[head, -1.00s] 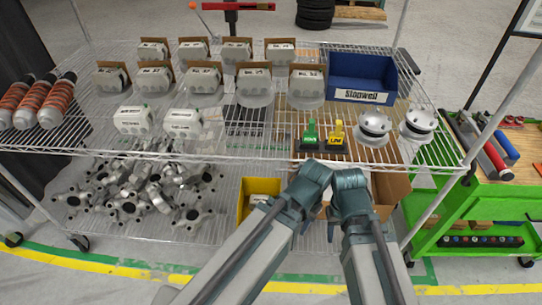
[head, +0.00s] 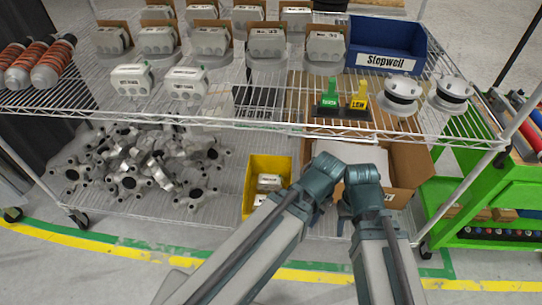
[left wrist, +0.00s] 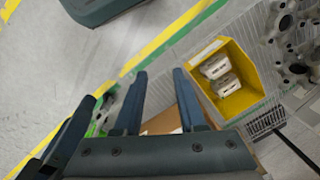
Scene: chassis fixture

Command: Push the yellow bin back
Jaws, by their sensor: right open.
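The yellow bin (head: 247,191) stands on the lower wire shelf (head: 222,207), left of my arms in the head view, with a few pale grey parts inside. The left wrist view shows the bin (left wrist: 249,94) at the upper right, apart from the fingers. My left gripper (left wrist: 159,75) has its two fingers spread with nothing between them; its own wrist hides it in the head view. My right gripper (head: 344,209) is open, low between the two forearms and right of the bin; its fingertips are hard to make out.
A cardboard box (head: 408,163) stands right of the bin, close by my wrists. A heap of grey metal castings (head: 130,170) lies to its left. The upper wire shelf (head: 200,118) overhangs, carrying housings and a blue bin (head: 388,45). A green cart (head: 490,190) stands at the right.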

